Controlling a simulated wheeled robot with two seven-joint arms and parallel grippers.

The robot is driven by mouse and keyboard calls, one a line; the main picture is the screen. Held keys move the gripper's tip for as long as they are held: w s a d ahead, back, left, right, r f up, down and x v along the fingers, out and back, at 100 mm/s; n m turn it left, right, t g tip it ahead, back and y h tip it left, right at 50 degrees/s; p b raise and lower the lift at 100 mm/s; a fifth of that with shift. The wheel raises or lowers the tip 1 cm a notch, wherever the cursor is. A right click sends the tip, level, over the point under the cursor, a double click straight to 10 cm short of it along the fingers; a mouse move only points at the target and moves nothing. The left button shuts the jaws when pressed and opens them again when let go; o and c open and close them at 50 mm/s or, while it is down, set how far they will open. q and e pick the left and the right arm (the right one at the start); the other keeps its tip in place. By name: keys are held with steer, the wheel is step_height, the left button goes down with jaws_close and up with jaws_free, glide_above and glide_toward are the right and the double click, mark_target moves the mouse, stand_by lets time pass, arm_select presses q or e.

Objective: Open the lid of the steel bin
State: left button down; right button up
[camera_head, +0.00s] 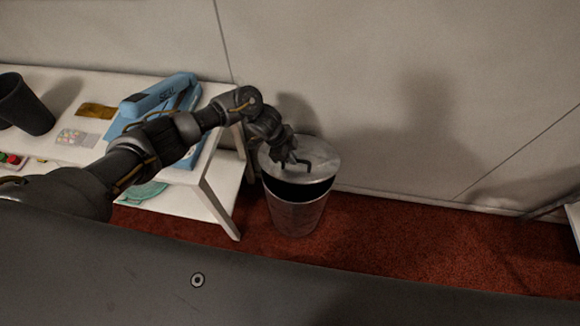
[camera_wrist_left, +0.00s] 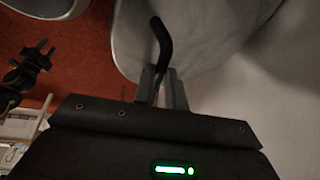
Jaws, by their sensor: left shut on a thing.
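The steel bin (camera_head: 297,216) stands on the red floor against the wall, right of the white table. Its round steel lid (camera_head: 318,153) is raised and tilted, with a dark gap between it and the front rim. The lid also shows in the left wrist view (camera_wrist_left: 215,45). My left gripper (camera_head: 290,160) is at the lid, its fingers (camera_wrist_left: 162,88) shut on the bent black lid handle (camera_wrist_left: 161,38). A dark jointed part at the left of the wrist view may be my right gripper (camera_wrist_left: 40,52); its jaws are unclear.
Red floor (camera_head: 420,235) is clear right of the bin.

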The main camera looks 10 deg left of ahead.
arm_select(q)
steer(key=w+r, duration=0.4)
steer(key=w, duration=0.1)
steer(key=shift+a+r, duration=0.15)
steer(key=shift+r, duration=0.1)
